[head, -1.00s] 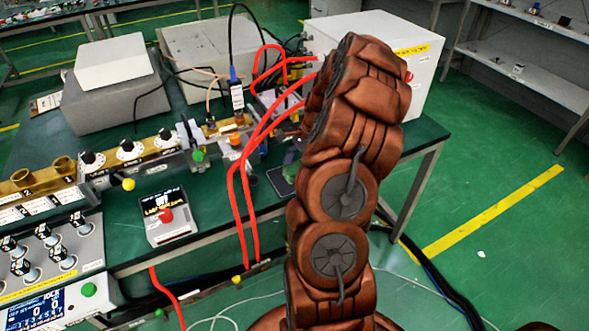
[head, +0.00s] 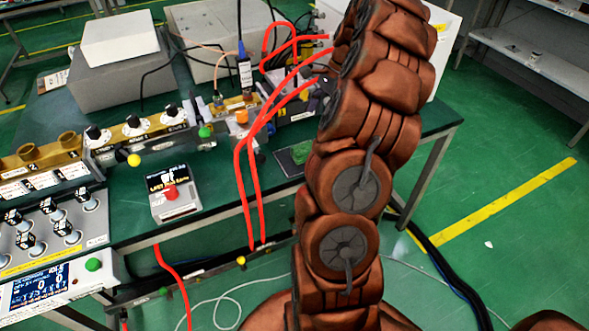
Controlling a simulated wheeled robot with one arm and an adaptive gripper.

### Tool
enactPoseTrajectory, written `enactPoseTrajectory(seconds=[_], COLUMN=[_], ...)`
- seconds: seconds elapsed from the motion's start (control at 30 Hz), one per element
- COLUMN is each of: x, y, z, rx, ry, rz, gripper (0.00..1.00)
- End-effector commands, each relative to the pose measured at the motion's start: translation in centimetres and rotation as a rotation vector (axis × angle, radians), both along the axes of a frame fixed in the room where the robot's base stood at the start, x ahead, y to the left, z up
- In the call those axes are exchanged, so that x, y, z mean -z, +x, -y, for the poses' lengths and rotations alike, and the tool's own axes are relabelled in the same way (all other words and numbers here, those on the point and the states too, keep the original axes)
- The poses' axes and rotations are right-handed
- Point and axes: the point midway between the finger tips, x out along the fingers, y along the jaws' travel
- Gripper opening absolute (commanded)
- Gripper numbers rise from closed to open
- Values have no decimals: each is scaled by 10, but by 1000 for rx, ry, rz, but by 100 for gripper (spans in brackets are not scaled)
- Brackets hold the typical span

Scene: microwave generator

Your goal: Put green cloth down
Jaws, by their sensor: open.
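A small green cloth (head: 300,153) lies on a dark flat pad (head: 285,161) on the green table, just left of my arm. Part of my gripper (head: 321,97) shows as a dark shape at the left edge of my arm, above and behind the cloth in the picture. It is open and apart from the cloth. My arm hides most of the gripper, and its fingertips are hard to make out.
Red cables (head: 247,170) arch over the table left of the cloth. A small box with a red button (head: 172,197) stands at the left. A white cabinet (head: 447,45) stands behind my arm.

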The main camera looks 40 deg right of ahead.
Motion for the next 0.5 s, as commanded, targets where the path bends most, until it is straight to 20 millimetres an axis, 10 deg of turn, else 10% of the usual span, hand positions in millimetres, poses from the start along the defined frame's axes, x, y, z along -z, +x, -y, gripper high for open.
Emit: enactPoseTrajectory(seconds=[0.17, 0.5], x=[-9, -49], y=[8, 10], z=[-25, -169], rx=[-87, -606], ry=[-11, -76], rz=[17, 98], gripper=[78, 78])
